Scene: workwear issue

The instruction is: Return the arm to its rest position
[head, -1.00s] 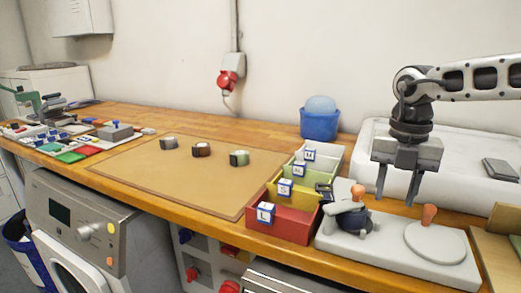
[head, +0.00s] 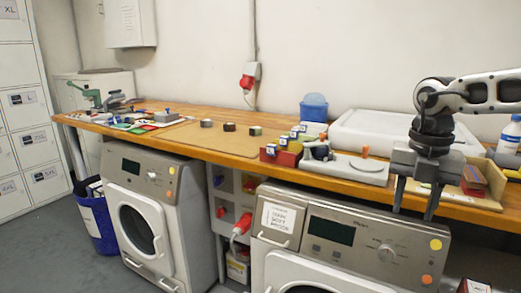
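My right gripper (head: 414,200) shows at the right of the head view, on the arm that comes in from the right. Its two fingers point down and stand apart, with nothing between them. It appears in front of the workbench (head: 210,138) edge and the washing machine below. My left gripper is not in view.
Coloured bins with a red bin (head: 280,157) in front stand beside a grey press (head: 352,166).

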